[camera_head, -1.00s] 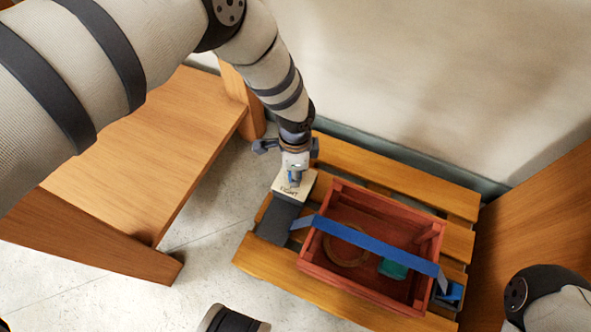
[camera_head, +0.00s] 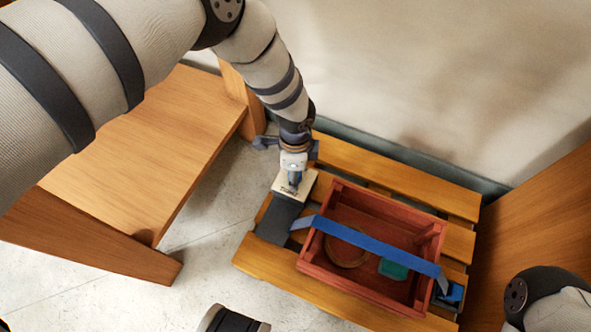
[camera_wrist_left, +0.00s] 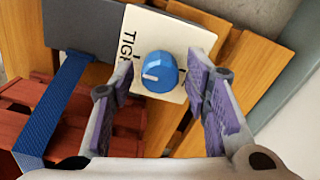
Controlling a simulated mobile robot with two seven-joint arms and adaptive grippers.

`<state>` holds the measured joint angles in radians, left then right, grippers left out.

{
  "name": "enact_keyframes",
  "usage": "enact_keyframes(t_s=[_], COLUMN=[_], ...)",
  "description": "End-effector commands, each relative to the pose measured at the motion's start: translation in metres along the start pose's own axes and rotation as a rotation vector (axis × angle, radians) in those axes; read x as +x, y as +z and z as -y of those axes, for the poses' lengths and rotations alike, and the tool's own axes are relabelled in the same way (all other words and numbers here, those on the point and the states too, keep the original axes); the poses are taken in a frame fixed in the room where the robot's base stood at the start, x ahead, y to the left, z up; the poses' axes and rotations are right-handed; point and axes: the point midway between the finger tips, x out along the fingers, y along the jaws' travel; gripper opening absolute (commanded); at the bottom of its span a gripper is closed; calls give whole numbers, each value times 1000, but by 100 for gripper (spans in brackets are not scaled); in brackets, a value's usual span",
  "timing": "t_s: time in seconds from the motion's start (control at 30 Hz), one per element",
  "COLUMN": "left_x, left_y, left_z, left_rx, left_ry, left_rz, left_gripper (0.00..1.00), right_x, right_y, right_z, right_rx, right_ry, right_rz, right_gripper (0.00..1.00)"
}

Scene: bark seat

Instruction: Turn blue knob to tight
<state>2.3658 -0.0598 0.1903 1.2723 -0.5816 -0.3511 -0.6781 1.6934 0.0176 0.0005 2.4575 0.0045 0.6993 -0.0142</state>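A white mark on the knob points left in the left wrist view, roughly toward the lettering. My left gripper (camera_wrist_left: 163,95) is open, with one purple-padded finger on each side of the knob and a visible gap at both sides. In the head view my left gripper (camera_head: 294,178) is over the white plate (camera_head: 284,184) and mostly hides the knob.
A dark grey block (camera_head: 277,222) holds the plate. A blue strap (camera_head: 365,242) runs from it across a red crate (camera_head: 342,282) on a wooden pallet (camera_head: 390,172). A teal item (camera_head: 393,269) lies inside. A wooden bench (camera_head: 150,150) stands left, a wall behind.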

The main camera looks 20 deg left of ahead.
Motion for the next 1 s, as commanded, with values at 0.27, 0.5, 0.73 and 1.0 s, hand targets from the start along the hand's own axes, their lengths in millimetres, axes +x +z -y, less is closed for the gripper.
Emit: enact_keyframes(t_s=[0.27, 0.5, 0.73, 1.0], left_x=[-1, -52, -105, -120], left_y=[0, 0, 0, 0], left_z=[0, 2, 1, 0], left_rx=[0, 1, -1, 0], left_ry=[0, -4, -2, 1], left_rz=[0, -1, -1, 1], left_gripper=[47, 47, 47, 47], right_x=[0, 0, 0, 0], right_y=[0, 0, 0, 0], right_z=[0, 0, 0, 0], right_rx=[0, 0, 0, 0], right_ry=[0, 0, 0, 0], right_rz=[0, 0, 0, 0], right_gripper=[41, 41, 41, 41])
